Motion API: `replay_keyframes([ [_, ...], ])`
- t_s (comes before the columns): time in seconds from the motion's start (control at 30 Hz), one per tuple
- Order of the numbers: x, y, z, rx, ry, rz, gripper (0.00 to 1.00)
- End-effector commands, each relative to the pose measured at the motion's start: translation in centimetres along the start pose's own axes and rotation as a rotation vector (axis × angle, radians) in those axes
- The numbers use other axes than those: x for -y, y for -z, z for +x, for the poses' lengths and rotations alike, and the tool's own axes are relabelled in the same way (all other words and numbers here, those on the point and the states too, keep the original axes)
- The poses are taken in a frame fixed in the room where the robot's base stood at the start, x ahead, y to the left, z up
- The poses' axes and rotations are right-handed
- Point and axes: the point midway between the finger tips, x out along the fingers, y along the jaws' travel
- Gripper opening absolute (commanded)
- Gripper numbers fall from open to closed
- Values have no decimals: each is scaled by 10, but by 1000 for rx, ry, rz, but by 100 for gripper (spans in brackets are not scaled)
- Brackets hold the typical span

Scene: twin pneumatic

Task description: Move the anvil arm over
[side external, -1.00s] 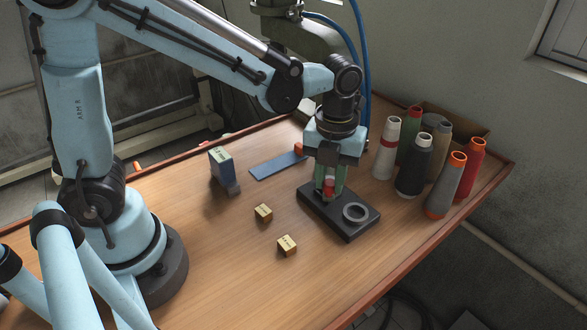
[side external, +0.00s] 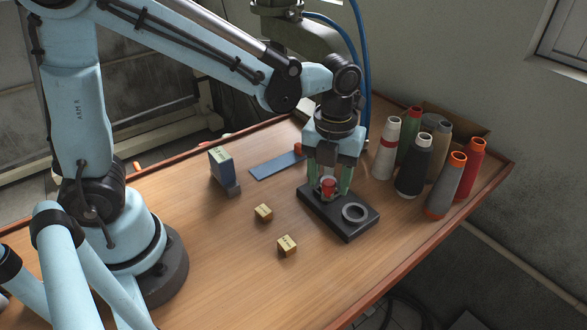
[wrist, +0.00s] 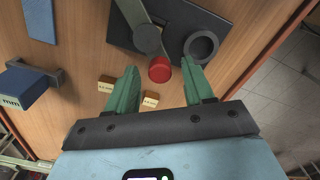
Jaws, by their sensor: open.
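A black base plate (side external: 350,228) lies on the table with a grey ring (side external: 355,213) at its right end. A grey arm with a round disc (wrist: 147,38) lies over the plate to the left of the ring (wrist: 201,47) in the wrist view. A red knob (side external: 328,187) stands beside the disc and shows in the wrist view too (wrist: 160,69). My gripper (side external: 329,188) is open, its green fingers on either side of the knob with gaps visible in the wrist view (wrist: 160,66). My gripper partly hides the arm in the side view.
Thread cones (side external: 413,165) stand at the back right. Two small tan blocks (side external: 264,212) (side external: 287,245) lie left of the plate. A blue block on a grey holder (side external: 221,168) and a flat blue strip (side external: 278,165) are farther left. The front table is clear.

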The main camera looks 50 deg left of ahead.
Motion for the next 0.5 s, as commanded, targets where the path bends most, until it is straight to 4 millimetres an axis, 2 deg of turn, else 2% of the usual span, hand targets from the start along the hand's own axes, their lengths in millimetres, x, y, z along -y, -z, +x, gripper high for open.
replay_keyframes([
  [0.17,0,0,-9,0,0,0,52],
  [0.5,0,0,-60,0,0,0,52],
])
